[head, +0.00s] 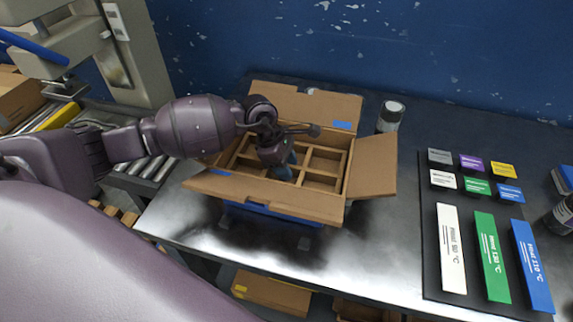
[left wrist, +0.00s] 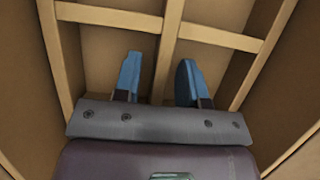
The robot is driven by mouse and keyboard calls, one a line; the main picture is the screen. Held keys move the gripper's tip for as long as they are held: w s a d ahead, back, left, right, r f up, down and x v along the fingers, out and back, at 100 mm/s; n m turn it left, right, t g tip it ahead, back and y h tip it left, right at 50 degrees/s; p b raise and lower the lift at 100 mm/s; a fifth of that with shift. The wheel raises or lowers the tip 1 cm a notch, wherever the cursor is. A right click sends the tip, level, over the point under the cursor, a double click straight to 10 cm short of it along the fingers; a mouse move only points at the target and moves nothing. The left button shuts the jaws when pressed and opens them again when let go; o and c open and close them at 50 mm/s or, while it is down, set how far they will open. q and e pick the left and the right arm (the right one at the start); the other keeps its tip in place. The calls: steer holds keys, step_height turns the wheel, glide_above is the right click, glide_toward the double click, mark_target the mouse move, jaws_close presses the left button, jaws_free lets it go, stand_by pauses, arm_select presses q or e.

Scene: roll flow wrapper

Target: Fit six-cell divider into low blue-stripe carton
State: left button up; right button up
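The open cardboard carton (head: 290,207) stands on the steel table with its flaps spread. A blue band shows on its front, and a blue patch marks the back flap. The six-cell divider (head: 322,163) sits inside the carton as a tan grid; how deep it rests is hard to tell. It also shows in the left wrist view (left wrist: 218,37). My left gripper (head: 284,170) reaches down into the carton. In the left wrist view, its two blue fingers (left wrist: 158,80) stand apart, one on each side of a divider wall, with gaps visible. My right gripper is out of view.
A dark board with several small labels and long coloured strips (head: 490,255) lies at the right. A jar (head: 390,115) stands behind the carton. A roller conveyor (head: 150,168) is at the left. Table is clear between carton and board.

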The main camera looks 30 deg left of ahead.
arm_select(q)
steer(key=shift+r, duration=0.1)
steer(key=shift+r, duration=0.35)
steer(key=p+v, duration=0.1)
steer(key=v, duration=1)
steer(key=shift+a+r, duration=0.25)
steer(key=shift+r, duration=0.05)
steer(key=shift+s, duration=0.1)
